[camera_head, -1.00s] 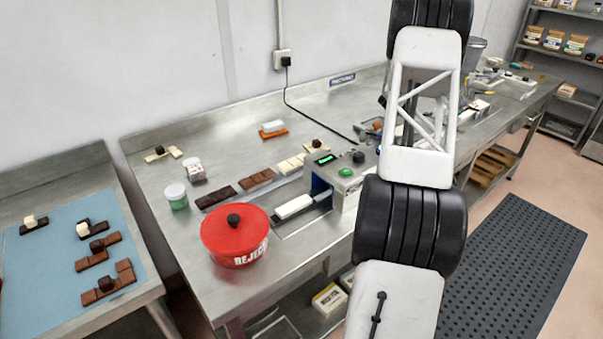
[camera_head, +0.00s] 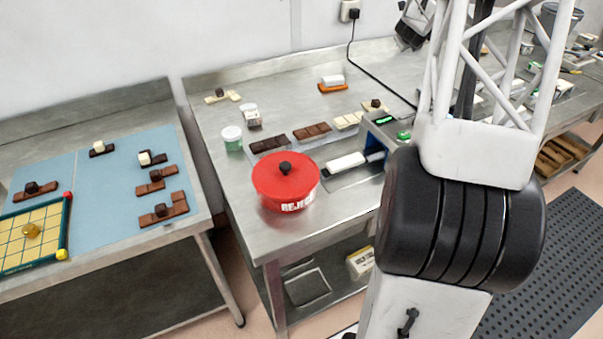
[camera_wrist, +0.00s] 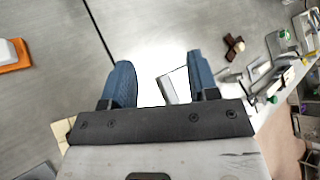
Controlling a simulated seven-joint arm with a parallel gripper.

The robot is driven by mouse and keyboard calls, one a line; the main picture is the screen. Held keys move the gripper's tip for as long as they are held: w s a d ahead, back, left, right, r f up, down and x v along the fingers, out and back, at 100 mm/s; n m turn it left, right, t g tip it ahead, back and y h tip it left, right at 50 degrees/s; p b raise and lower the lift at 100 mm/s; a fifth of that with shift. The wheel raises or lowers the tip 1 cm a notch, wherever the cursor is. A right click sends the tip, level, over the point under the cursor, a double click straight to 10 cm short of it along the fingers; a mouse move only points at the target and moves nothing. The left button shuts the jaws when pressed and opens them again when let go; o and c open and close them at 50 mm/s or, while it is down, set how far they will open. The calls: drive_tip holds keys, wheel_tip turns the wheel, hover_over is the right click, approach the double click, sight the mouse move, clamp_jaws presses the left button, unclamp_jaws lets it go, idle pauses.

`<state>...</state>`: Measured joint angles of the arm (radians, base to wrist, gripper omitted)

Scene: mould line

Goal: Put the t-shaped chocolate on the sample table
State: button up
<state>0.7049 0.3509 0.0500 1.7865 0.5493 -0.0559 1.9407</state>
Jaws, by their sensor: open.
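In the wrist view a brown crossed or T-like piece (camera_wrist: 233,45) lies on the steel bench, right of and beyond my gripper; I cannot tell for certain that it is the t-shaped chocolate. My gripper (camera_wrist: 160,72) is open, its two blue fingers apart. A pale block (camera_wrist: 174,86) shows between the fingers, against a bright white surface; I see no grip on it. In the head view a table with a blue mat (camera_head: 105,195) stands at the left, bearing several chocolate pieces; no label shows whether it is the sample table.
A red reject pot (camera_head: 285,185) stands on the steel bench (camera_head: 225,190). Behind it lie chocolate bars (camera_head: 270,145), a green jar (camera_head: 232,138) and an orange-and-white block (camera_head: 332,83). A green-framed yellow grid board (camera_head: 35,235) is at the left table's front. A floor gap separates the tables.

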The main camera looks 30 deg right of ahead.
drive_tip(key=s+a+r+n+y, duration=0.25)
drive_tip(key=a+n, duration=0.25)
drive_tip(key=a, duration=0.6)
drive_tip(key=s+a+r+n+y, duration=0.1)
drive_tip(key=s+a+r+n, duration=0.2)
drive_tip(key=a, duration=0.8)
drive_tip(key=s+a+r+n+y, duration=0.15)
drive_tip(key=a+n, duration=0.45)
drive_tip(key=a, duration=0.6)
drive_tip(key=s+a+n+g+y, duration=0.3)
drive_tip(key=s+a+n, duration=1)
drive_tip(key=s+a, duration=0.8)
drive_tip(key=s+a+f+n+g, duration=0.1)
drive_tip(key=s+a+n, duration=0.3)
drive_tip(key=s, duration=0.4)
drive_tip(key=s+a+f+n+g, duration=0.1)
drive_tip(key=s+a+f+n, duration=0.2)
drive_tip(key=s, duration=0.5)
drive_tip(key=a+n, duration=0.1)
drive_tip(key=n, duration=0.1)
drive_tip(key=shift+s+a+f+n+g+h, duration=0.25)
drive_tip(key=shift+s+f+n+g+h, duration=0.05)
drive_tip(key=shift+s+f+g, duration=0.1)
drive_tip(key=o, duration=0.8)
drive_tip(key=shift+o, duration=0.2)
